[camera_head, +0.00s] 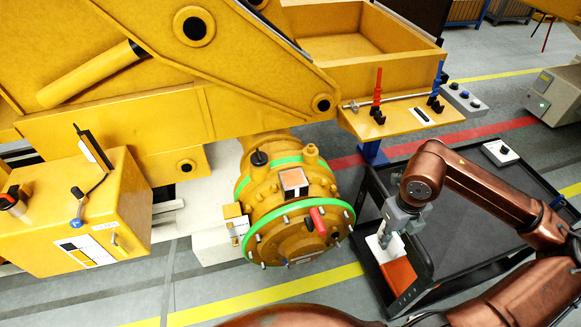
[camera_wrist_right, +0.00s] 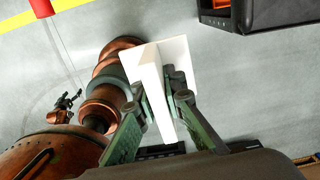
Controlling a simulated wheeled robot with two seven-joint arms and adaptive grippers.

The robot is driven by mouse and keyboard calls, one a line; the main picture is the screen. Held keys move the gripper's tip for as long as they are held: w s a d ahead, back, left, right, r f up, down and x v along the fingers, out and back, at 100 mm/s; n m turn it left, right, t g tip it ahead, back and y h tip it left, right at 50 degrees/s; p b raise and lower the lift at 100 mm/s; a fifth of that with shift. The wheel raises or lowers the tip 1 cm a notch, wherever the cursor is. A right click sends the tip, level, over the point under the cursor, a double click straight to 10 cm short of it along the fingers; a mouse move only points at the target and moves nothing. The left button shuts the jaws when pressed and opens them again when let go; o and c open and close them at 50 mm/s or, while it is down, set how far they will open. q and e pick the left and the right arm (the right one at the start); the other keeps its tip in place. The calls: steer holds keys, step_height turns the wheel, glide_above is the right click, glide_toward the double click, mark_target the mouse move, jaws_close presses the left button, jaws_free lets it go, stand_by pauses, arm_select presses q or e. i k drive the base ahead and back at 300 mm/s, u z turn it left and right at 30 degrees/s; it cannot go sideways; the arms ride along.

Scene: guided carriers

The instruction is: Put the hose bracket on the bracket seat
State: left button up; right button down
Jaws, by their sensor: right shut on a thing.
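My right gripper (camera_head: 391,236) is shut on a white piece (camera_head: 376,249), which I take to be the hose bracket, over the near left corner of the dark cart. In the right wrist view the bracket (camera_wrist_right: 181,62) shows as a white plate with a long rib, and the fingers (camera_wrist_right: 155,95) close on the rib.
The dark cart (camera_head: 470,215) has an orange item (camera_head: 399,274) at its near left end and a white box (camera_head: 500,152) at the back. A yellow ledge (camera_head: 400,120) with red and blue tools is above. A yellow control box (camera_head: 70,220) is at left. Open floor lies between housing and cart.

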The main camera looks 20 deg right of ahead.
mark_target(293, 178)
steer(key=i, duration=1.1)
steer(key=u, duration=0.05)
